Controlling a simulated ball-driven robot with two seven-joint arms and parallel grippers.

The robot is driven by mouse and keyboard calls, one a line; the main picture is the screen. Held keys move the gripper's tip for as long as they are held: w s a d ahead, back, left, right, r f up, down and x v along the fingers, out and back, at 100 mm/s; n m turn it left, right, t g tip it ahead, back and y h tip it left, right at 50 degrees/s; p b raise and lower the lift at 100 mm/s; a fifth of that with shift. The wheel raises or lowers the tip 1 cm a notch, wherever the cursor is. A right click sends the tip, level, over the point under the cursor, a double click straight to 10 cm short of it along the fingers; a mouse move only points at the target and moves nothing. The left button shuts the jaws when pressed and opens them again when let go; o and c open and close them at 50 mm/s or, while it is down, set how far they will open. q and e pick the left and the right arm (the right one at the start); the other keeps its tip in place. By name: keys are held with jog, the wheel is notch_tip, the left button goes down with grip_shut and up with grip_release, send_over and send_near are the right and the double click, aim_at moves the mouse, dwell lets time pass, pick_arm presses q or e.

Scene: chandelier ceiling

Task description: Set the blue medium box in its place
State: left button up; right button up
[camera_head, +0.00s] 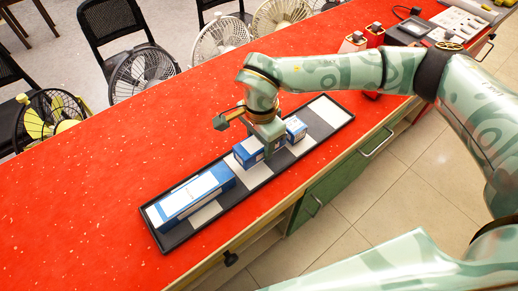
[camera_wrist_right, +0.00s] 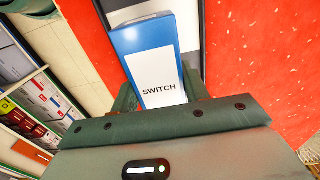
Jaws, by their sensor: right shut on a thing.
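The blue medium box (camera_head: 247,152) is blue and white and is at the middle of a long black tray (camera_head: 163,243) with white patches in it. My right gripper (camera_head: 271,147) is shut on this box from above. In the right wrist view the box (camera_wrist_right: 158,70) stands between the fingers, its white face reading "SWITCH". I cannot tell whether its underside touches the tray. A white patch (camera_head: 256,176) shows beside it. A long blue box (camera_head: 190,196) lies at the tray's left end. A small blue box (camera_head: 296,129) stands right of my gripper. My left gripper is out of view.
The tray lies on a red counter (camera_head: 110,200), near the front edge above green drawers (camera_head: 335,180). The tray's right end has a bare white patch (camera_head: 330,111). Several fans and chairs stand behind the counter. Small red items (camera_head: 374,36) and devices are at the far right.

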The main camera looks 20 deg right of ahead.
aim_at(260, 150)
jog(key=f, duration=0.2)
jog(key=f+b, duration=0.1)
jog(key=shift+w+f, duration=0.2)
jog(key=shift+f, duration=0.15)
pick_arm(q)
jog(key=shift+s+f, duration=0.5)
pick_arm(e)
jog(key=shift+r, duration=0.1)
jog(key=o, duration=1)
jog(key=shift+o, duration=0.2)
notch_tip(260, 150, up, 12)
jog(key=p, duration=0.3)
jog(key=shift+r, duration=0.1)
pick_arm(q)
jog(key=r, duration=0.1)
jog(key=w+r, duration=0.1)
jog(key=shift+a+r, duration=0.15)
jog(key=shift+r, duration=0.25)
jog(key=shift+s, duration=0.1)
pick_arm(e)
jog(key=shift+s, duration=0.1)
